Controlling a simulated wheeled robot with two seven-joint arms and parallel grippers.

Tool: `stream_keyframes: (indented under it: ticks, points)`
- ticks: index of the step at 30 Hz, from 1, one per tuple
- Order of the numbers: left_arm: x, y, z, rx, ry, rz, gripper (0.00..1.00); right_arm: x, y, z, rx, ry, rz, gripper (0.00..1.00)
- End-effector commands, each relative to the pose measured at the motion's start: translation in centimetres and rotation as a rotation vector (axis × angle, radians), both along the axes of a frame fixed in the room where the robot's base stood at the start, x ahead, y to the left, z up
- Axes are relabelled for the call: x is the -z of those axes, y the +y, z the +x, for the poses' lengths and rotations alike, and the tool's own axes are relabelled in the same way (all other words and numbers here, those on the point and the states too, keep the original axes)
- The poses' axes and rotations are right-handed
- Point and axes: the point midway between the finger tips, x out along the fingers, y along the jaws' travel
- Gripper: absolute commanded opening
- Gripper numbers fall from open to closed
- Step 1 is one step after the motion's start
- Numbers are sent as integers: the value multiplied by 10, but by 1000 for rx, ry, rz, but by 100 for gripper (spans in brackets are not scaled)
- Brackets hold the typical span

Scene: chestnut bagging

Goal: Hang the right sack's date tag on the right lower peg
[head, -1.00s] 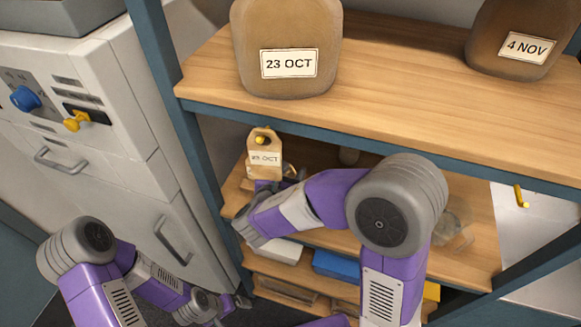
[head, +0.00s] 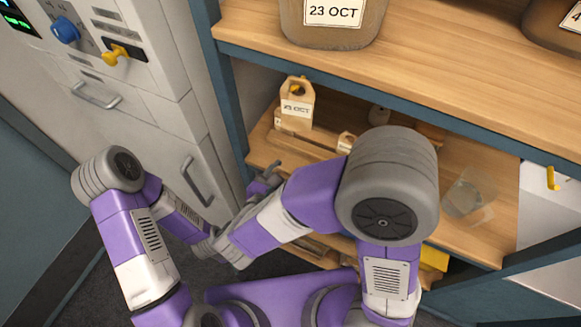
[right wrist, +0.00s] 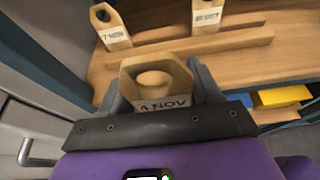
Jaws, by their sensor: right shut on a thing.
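My right gripper (head: 264,182) is shut on a pale wooden date tag marked 4 NOV, seen close in the right wrist view (right wrist: 160,84). The tag has a round hole and stands between the fingers; in the head view I cannot make it out. The gripper is in front of the lower shelf's left end. The right lower peg (head: 552,178), yellow, sticks out bare from a white panel at the right, far from the gripper. The right sack (head: 545,35), brown, is cut off at the upper right. My left forearm (head: 180,218) shows at lower left; its gripper is not visible.
A 23 OCT tag (head: 297,108) is on the lower shelf's left side, near a wooden rack (right wrist: 190,45) with other tags. A clear container (head: 466,195) stands on that shelf. A blue shelf post (head: 222,95) and white cabinet (head: 150,70) lie left.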

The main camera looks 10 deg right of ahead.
Motion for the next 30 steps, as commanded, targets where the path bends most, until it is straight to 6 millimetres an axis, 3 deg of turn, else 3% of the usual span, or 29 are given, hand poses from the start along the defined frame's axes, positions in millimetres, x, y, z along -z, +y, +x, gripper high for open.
stream_keyframes:
  ticks: [8,30]
  points:
    - [0,0,0,0,0,0,89,0,2,-2,-2,0,0,41]
    - [-1,0,0,0,0,0,89,0,34,-50,-2,0,0,41]
